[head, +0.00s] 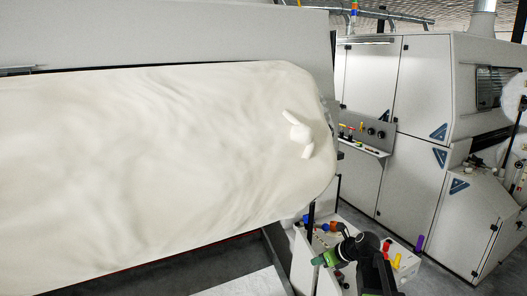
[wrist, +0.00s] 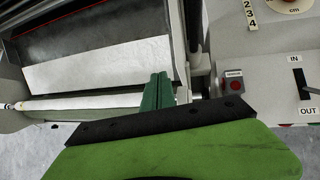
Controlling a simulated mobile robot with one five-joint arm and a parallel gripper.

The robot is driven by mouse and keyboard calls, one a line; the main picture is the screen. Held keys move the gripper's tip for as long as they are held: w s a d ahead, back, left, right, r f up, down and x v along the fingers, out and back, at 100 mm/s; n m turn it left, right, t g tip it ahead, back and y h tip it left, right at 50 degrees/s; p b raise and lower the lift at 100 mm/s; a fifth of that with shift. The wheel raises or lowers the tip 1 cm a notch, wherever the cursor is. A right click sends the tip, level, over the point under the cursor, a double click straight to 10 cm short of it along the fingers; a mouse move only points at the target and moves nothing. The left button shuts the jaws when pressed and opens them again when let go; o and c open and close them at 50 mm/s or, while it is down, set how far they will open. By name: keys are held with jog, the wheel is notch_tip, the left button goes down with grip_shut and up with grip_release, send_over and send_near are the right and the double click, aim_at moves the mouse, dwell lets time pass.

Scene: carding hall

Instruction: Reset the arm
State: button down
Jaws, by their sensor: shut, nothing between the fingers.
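My gripper (wrist: 158,90) shows in the wrist view as two green fingers pressed together, with nothing between them. It points up in that picture, over a grey machine part with a pale flat plate (wrist: 100,65) behind it. In the head view, my gripper (head: 322,259) is a small green shape at the bottom, right of centre, at the end of my dark arm. It is in front of a light grey machine box (head: 303,268) with coloured knobs. I cannot tell from the pictures whether the fingers touch the machine.
A wide sheet of white fibre (head: 150,170) fills the left of the head view, with a loose tuft (head: 300,134) on it. Grey cabinets (head: 415,90) stand at the right. A panel with a red button (wrist: 233,86) lies right of the fingers. Some grey floor is clear.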

jog(key=s+a+f+n+g+h+b, duration=0.1)
jog(key=s+a+f+n+g+b, duration=0.1)
jog(key=s+a+f+n, duration=0.4)
jog(key=s+d+f+n+g+h, duration=0.1)
jog(key=s+f+n+g+h, duration=0.1)
jog(key=s+n, duration=0.4)
jog(key=s+d+f+n+g+h, duration=0.1)
jog(key=s+n, duration=0.5)
jog(key=n, duration=1.1)
jog(key=shift+s+d+f+g+h+b, duration=0.45)
jog(key=shift+d+g+h, duration=0.15)
jog(key=shift+h, duration=0.3)
